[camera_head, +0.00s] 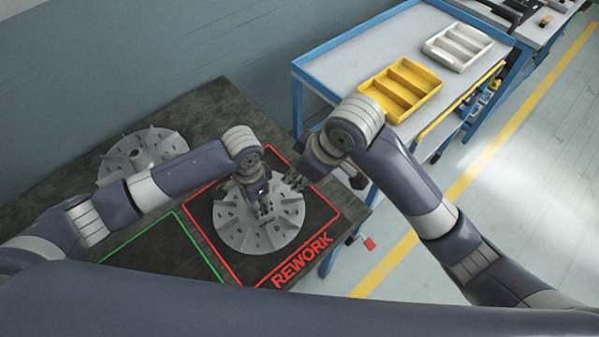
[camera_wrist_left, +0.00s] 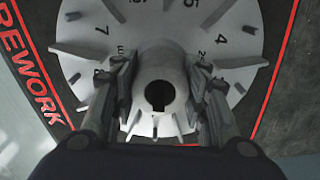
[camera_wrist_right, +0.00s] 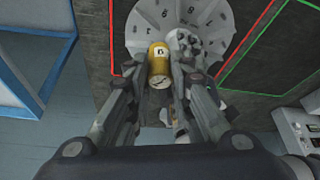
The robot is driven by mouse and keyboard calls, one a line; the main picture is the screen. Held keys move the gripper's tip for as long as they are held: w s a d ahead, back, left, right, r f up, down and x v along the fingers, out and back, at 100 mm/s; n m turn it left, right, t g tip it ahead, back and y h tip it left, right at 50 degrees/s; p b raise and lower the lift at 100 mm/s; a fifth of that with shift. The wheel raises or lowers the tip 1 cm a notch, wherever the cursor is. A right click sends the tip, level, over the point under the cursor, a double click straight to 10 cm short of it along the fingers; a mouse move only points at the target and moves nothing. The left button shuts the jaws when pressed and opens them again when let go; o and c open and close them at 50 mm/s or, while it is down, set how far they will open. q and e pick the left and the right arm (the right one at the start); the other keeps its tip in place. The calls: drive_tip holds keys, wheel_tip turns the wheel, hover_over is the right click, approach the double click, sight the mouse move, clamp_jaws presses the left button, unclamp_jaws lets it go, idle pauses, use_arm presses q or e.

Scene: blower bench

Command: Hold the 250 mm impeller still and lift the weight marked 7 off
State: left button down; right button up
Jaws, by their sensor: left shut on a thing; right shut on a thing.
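The grey 250 mm impeller (camera_head: 240,230) lies flat on the red-framed REWORK mat on the bench. My left gripper (camera_head: 265,208) is over its middle. In the left wrist view its fingers (camera_wrist_left: 160,82) are shut around the round hub (camera_wrist_left: 158,68). The rim numbers there include 7, 5 and 4, and no weight shows beside the 7. My right gripper (camera_head: 295,181) is at the impeller's right edge. In the right wrist view it is shut on a brass cylindrical weight (camera_wrist_right: 157,70) with a pale label, its mark too small to read surely. The weight's clearance is unclear.
Another finned impeller (camera_head: 135,155) stands at the back left of the bench. A green-framed area (camera_head: 165,250) on the left is empty. A blue cart (camera_head: 345,62) at the back right carries a yellow tray (camera_head: 404,87) and a white tray (camera_head: 460,47).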

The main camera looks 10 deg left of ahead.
use_arm(q)
drive_tip(key=c, duration=0.8)
unclamp_jaws()
drive_tip(key=shift+s+f, duration=0.2)
drive_tip(key=shift+f, duration=0.05)
drive_tip(key=shift+c, duration=0.2)
drive_tip(key=shift+w+r, duration=0.1)
drive_tip(key=shift+w+r, duration=0.1)
drive_tip(key=shift+r, duration=0.45)
wheel_tip(320, 180, up, 11)
